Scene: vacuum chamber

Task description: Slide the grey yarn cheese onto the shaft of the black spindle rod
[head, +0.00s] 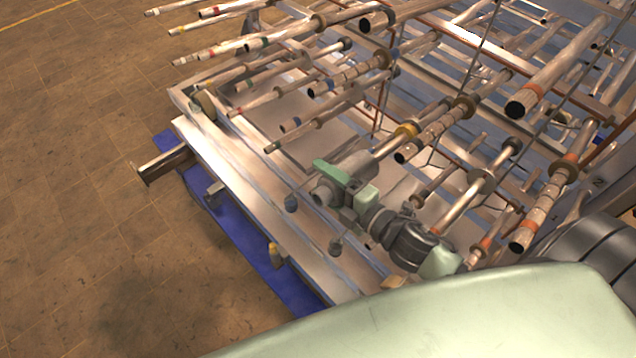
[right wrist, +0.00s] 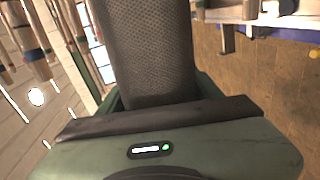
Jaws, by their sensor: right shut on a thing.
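My right gripper (head: 347,184) is shut on the grey yarn cheese (head: 354,163), with its green fingers on either side of it. In the right wrist view the cheese (right wrist: 150,50) is a grey, mesh-textured cylinder held between the fingers. In the head view it is tilted in front of the rack, and its near end shows at the lower left. A rod with a yellow collar (head: 407,131) lies just beyond it, roughly in line. I cannot tell whether they touch, or which rod is the black spindle rod. My left gripper is not in view.
The metal rack carries several slanting rods with coloured bands, such as an orange-banded one (head: 546,208), close around the gripper. A pale frame beam (head: 255,215) and a blue base edge (head: 240,245) run along the front. Brown tiled floor (head: 90,200) is open at left.

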